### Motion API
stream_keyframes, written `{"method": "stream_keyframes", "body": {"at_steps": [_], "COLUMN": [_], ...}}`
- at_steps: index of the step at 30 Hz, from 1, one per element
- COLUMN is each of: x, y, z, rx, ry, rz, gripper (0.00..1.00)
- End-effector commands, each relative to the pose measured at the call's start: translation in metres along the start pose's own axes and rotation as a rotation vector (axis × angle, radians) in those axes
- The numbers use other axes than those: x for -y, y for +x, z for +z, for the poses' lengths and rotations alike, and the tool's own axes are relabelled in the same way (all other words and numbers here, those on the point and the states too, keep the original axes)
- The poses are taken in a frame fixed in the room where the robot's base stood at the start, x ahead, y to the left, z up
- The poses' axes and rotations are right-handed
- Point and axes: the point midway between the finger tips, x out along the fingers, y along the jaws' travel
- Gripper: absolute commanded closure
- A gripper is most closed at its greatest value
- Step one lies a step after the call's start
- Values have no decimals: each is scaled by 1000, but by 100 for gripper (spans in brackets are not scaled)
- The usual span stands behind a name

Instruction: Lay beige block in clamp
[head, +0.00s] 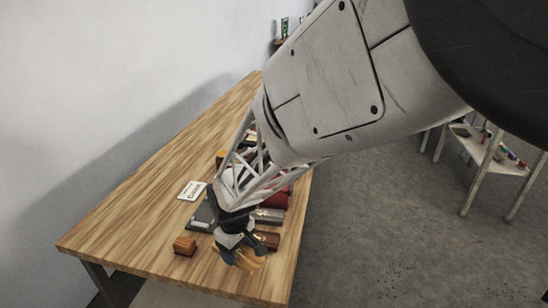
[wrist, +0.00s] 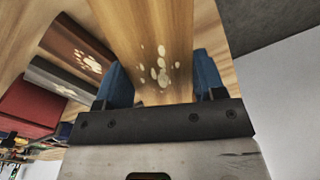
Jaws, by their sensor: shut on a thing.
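My gripper (head: 238,245) is low over the near part of the wooden table in the head view. It is shut on a beige, wood-toned block (head: 250,263). In the wrist view the block (wrist: 155,35) stands between the two blue fingers of my gripper (wrist: 161,82), with pale spots on its face, and runs out of the top of the picture. Whether the block touches the table I cannot tell. A dark grey piece (head: 202,216) lies left of my gripper, partly hidden; I cannot make out for sure whether it is the clamp.
A small orange-brown block (head: 185,246) lies left of my gripper. Red (head: 275,200), grey (head: 268,215) and dark brown (head: 268,240) blocks lie close on the right; the brown one shows pale spots in the wrist view (wrist: 85,58). A white card (head: 192,190) lies farther back. The table's left side is clear.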

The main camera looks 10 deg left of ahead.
Motion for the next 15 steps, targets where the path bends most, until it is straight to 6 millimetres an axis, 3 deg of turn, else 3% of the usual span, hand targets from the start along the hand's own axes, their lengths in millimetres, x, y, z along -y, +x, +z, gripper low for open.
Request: {"method": "stream_keyframes", "body": {"at_steps": [15], "x": [-14], "y": [0], "z": [-31], "rx": [0], "ry": [-576], "rz": [0], "gripper": [63]}}
